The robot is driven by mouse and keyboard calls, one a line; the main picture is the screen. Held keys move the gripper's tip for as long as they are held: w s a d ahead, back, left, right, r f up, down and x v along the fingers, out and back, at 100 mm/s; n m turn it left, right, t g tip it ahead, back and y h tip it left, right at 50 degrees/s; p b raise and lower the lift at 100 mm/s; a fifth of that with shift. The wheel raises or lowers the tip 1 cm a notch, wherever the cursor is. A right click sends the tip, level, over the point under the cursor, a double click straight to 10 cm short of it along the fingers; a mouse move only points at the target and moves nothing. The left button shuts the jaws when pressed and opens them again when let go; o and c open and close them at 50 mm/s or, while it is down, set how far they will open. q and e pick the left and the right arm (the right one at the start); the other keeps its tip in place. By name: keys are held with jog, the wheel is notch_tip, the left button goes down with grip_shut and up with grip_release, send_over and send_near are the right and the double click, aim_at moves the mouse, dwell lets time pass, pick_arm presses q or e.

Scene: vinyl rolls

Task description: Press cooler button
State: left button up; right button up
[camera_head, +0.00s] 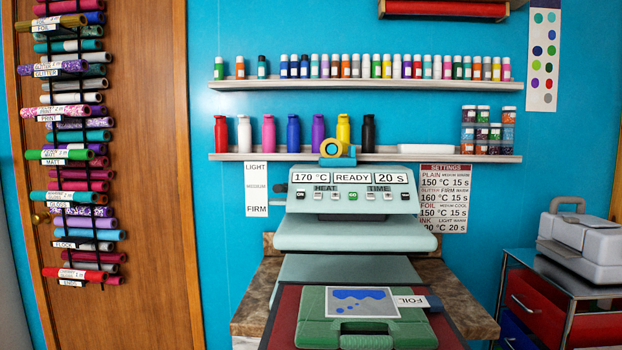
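A pale grey-green heat press (355,235) stands on the brown counter in the middle. Its panel reads 170 °C, READY and 20 s. Below the readings, HEAT and TIME are printed over a row of small buttons. Two small buttons sit under HEAT, one at the left (318,196) and one at the right (335,196); their markings are too small to read. A green GO button (352,196) is in the middle. No button is marked "cooler" that I can read. Neither gripper is in view, and nothing covers the panel.
A green case (365,333) with a blue-patterned card (361,302) and a FOIL label (411,301) lies on a dark red surface in front. A settings chart (444,198) hangs at the right. Bottle shelves (365,84) are behind; a roll rack stands left, a cart right.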

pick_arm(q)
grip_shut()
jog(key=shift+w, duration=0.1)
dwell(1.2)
